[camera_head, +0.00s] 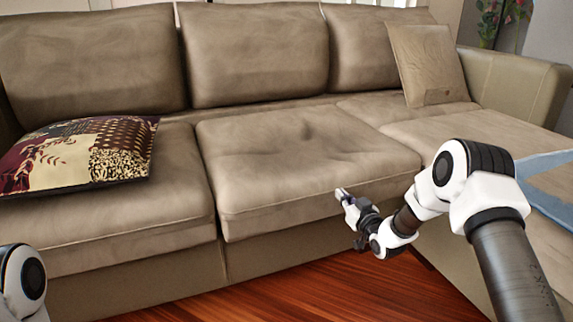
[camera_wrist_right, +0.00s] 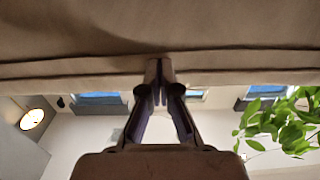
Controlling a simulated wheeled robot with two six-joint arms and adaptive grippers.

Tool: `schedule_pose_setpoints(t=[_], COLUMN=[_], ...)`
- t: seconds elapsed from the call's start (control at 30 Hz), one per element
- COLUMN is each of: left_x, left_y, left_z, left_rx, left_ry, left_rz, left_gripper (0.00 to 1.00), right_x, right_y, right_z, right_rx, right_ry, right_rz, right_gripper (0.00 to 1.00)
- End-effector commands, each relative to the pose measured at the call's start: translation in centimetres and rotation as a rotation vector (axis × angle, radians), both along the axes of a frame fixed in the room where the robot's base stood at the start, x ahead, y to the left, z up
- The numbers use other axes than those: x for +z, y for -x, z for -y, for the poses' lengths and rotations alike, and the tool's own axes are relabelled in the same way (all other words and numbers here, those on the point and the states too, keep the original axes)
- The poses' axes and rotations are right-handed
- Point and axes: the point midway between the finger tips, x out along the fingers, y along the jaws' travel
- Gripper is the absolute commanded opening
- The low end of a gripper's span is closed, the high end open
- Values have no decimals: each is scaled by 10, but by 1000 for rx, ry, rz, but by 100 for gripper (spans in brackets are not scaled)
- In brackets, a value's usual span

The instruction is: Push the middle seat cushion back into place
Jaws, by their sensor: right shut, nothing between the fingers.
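The middle seat cushion (camera_head: 275,155) is brown leather with a dented top. It lies flat between the left and right seat cushions, and a narrow strip shows between its back edge and the middle backrest (camera_head: 255,55). My right gripper (camera_head: 342,193) is shut and empty, with its fingertips at the cushion's front edge, right of its middle. In the right wrist view the shut fingertips (camera_wrist_right: 160,66) reach up to the brown cushion edge (camera_wrist_right: 80,65). I cannot tell whether they touch it. My left gripper is out of view.
A patterned pillow (camera_head: 85,155) lies on the left seat cushion (camera_head: 150,210). A brown pillow (camera_head: 428,65) leans at the back right. A blue cloth (camera_head: 545,170) lies on the right section. Wooden floor (camera_head: 290,295) is clear in front.

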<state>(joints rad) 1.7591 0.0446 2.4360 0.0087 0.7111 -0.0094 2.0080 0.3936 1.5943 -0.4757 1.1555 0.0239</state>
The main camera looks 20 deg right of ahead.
Motion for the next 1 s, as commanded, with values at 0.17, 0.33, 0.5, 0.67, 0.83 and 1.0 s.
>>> schedule_pose_setpoints(t=[0.17, 0.33, 0.5, 0.67, 0.83, 1.0], left_x=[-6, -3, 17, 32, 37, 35], left_y=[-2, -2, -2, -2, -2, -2], left_z=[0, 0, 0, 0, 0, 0], left_rx=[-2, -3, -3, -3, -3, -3], left_ry=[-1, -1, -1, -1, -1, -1], left_rz=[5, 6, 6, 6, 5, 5], left_gripper=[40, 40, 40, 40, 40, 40], right_x=[-1, 2, 6, 5, 1, 0], right_y=[-11, -12, 9, 32, 46, 46], right_z=[-1, -1, 1, 3, 4, 4], right_rx=[1, -1, -2, -1, 0, 0], right_ry=[1, 0, -2, -2, -1, 0], right_rz=[2, 1, -2, -2, 0, 0], right_gripper=[0, 0, 0, 0, 0, 0])
